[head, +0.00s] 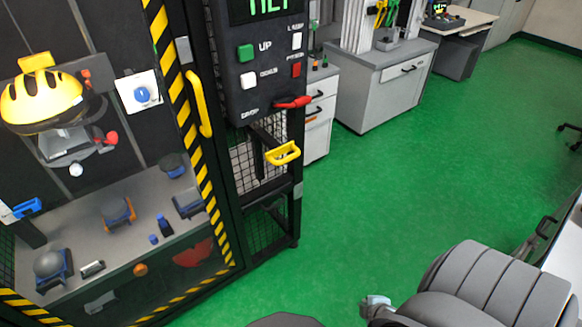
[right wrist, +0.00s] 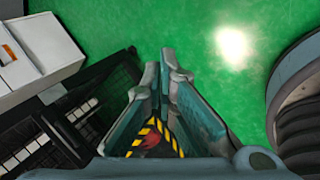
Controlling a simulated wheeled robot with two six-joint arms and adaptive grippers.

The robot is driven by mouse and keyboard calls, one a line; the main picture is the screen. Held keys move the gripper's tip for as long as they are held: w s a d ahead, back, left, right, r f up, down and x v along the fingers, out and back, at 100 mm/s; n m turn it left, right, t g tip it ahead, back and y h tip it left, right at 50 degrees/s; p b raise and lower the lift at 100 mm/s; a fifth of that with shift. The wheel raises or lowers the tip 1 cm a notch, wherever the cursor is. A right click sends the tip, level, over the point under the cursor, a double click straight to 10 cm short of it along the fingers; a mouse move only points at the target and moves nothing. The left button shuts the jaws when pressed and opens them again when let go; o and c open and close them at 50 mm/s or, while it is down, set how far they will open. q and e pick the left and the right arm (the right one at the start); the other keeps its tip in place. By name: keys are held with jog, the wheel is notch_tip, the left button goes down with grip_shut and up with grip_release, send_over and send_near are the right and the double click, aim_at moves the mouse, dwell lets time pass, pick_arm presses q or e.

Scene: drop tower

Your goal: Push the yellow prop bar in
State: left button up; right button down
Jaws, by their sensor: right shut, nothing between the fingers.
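The yellow prop bar (head: 283,153) is a looped yellow handle sticking out of the right side of the black drop tower, below the control panel. My right gripper (head: 375,306) is low at the bottom of the head view, over the green floor, well apart from the bar. In the right wrist view my right gripper (right wrist: 160,72) has its fingers together with nothing between them. The yellow bar cannot be made out in that view. My left gripper is not in view.
The control panel (head: 265,65) has green, white and red buttons and a red lever (head: 293,102). A long yellow door handle (head: 200,103) is on the striped door frame. A yellow helmet (head: 42,98) hangs inside. Grey cabinets (head: 375,90) stand behind; the green floor (head: 400,190) is clear.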

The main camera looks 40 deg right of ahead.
jog(key=w+d+r+n+t, duration=0.3)
jog(key=w+d+r+n, duration=0.1)
jog(key=w+r+n, duration=0.3)
jog(key=w+d+r+n+t, duration=0.2)
jog(key=w+d+r+n, duration=0.15)
jog(key=w+r, duration=0.4)
jog(key=w+a+r+n+t+y, duration=0.1)
jog(key=w+a+r+n+t, duration=0.1)
jog(key=r+n, duration=0.3)
jog(key=w+a+r+n+t+y, duration=0.1)
jog(key=w+a+r+n, duration=0.2)
jog(key=r, duration=0.5)
jog(key=w+a+r+n+t+y+b, duration=0.1)
jog(key=w+a+r+n+t, duration=0.1)
jog(key=r+n, duration=0.4)
jog(key=shift+w+a+r+n+t, duration=0.35)
jog(key=shift+w+a+n, duration=0.2)
jog(key=shift+w+n, duration=0.5)
